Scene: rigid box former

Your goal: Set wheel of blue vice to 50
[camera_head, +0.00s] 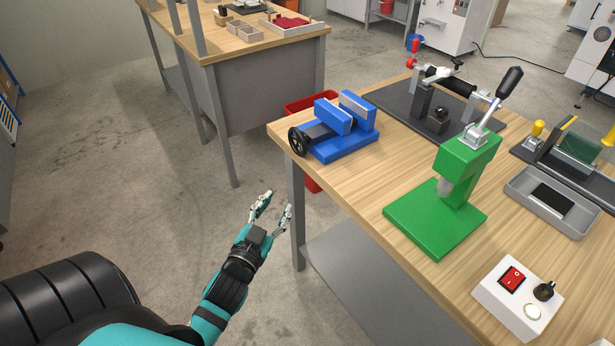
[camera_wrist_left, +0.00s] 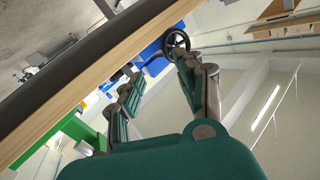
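The blue vice (camera_head: 344,127) sits at the left corner of the wooden table, with two raised blue jaws. Its black wheel (camera_head: 299,141) is on the vice's left end, by the table edge. My left gripper (camera_head: 275,203) is open and empty, off the table edge, in front of and below the wheel. In the left wrist view the wheel (camera_wrist_left: 176,43) shows beyond the fingertips of the open gripper (camera_wrist_left: 158,78), and part of the vice (camera_wrist_left: 152,58) shows beside it. The wheel's setting cannot be read. My right gripper is not in view.
A green press (camera_head: 440,205) and a white box with a red switch (camera_head: 517,295) stand on the wooden table (camera_head: 375,190). A dark fixture (camera_head: 425,105) is behind the vice. A red bin (camera_head: 312,103) stands behind the table corner. The floor left of the table is clear.

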